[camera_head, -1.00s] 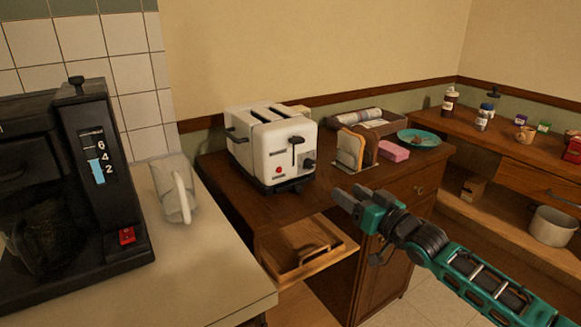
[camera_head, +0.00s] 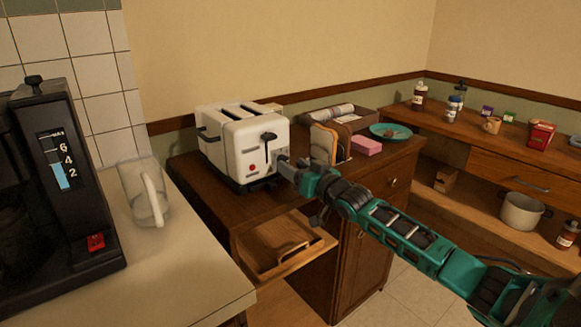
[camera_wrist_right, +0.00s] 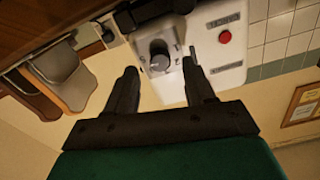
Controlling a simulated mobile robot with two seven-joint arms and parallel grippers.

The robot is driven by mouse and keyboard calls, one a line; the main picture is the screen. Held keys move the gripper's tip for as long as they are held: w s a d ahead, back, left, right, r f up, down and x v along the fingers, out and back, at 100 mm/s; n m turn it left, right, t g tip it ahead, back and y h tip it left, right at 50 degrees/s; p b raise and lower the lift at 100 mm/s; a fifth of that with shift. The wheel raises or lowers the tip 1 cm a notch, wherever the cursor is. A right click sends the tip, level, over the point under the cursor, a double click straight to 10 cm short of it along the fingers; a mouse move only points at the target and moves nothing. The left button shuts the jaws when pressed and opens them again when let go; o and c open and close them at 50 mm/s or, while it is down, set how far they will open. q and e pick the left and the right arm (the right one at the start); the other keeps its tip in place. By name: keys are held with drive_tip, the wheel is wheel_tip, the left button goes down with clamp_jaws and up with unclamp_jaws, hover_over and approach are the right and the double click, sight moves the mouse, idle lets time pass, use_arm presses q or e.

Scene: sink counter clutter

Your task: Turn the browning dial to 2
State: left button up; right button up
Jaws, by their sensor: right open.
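The white toaster (camera_head: 240,143) stands on the brown wooden counter, with a black lever and a red button on its front. In the head view my right gripper (camera_head: 286,167) is at the lower right of the toaster's front and hides the browning dial. In the right wrist view the dial (camera_wrist_right: 160,54) is a dark and grey knob on the white front (camera_wrist_right: 224,52). My right gripper's fingers (camera_wrist_right: 163,85) are open and apart, with the dial ahead between them. Whether they touch it is unclear, and its number marks are too small to read. My left gripper is not in view.
Bread slices in a rack (camera_head: 325,143) and a pink sponge-like block (camera_head: 367,145) sit right of the toaster, near my right arm. An open drawer (camera_head: 285,245) juts out below. A coffee maker (camera_head: 60,175) and a clear pitcher (camera_head: 146,192) stand at left.

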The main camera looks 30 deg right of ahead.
drive_tip(key=shift+w+a, duration=0.1)
drive_tip(key=shift+w, duration=0.9)
clamp_jaws()
